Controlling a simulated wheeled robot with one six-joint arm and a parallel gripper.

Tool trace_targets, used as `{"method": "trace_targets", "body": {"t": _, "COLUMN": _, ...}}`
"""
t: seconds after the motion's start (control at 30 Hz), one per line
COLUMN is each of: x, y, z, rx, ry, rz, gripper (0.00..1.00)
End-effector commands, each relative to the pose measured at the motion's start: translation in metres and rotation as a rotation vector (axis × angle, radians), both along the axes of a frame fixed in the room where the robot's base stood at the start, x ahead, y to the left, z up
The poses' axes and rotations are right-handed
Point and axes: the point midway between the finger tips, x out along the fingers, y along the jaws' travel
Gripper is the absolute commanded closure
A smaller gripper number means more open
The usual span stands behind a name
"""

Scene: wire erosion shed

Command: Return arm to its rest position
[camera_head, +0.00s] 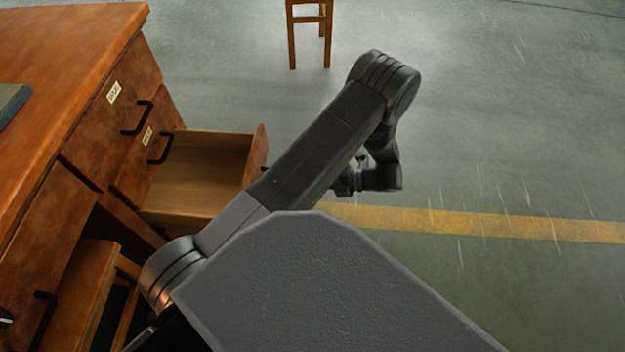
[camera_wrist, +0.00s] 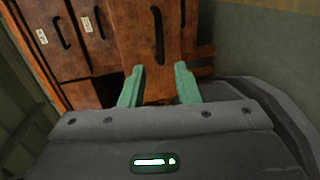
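My arm (camera_head: 320,150) reaches up and forward from my body, bends at the elbow and folds down over the floor to the right of the desk. My gripper (camera_wrist: 159,78) shows in the wrist view as two teal fingers, spread apart with nothing held between them. An orange-brown drawer front with a black handle (camera_wrist: 156,28) is seen beyond the fingers; no contact shows. In the head view the wrist end is small and dark, and its fingers are hard to make out.
The wooden desk (camera_head: 60,75) fills the left side, with labelled drawers. One drawer (camera_head: 200,168) stands open and empty where visible, close to my arm. A wooden stool (camera_head: 310,20) stands at the back. Open floor with a yellow stripe (camera_head: 480,223) lies to the right.

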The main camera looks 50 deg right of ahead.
Motion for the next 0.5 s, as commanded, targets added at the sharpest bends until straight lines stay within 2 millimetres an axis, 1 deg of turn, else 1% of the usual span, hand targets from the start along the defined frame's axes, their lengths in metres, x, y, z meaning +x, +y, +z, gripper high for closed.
{"method": "trace_targets", "body": {"t": 0.17, "x": 0.003, "y": 0.002, "z": -0.001, "rx": 0.001, "ry": -0.001, "rz": 0.001, "gripper": 0.71}}
{"method": "trace_targets", "body": {"t": 0.27, "x": 0.009, "y": 0.007, "z": -0.003, "rx": 0.000, "ry": 0.000, "rz": 0.002, "gripper": 0.71}}
{"method": "trace_targets", "body": {"t": 0.37, "x": 0.022, "y": 0.017, "z": -0.007, "rx": 0.002, "ry": 0.000, "rz": 0.003, "gripper": 0.71}}
{"method": "trace_targets", "body": {"t": 0.5, "x": 0.043, "y": 0.034, "z": -0.013, "rx": 0.002, "ry": -0.001, "rz": 0.003, "gripper": 0.71}}
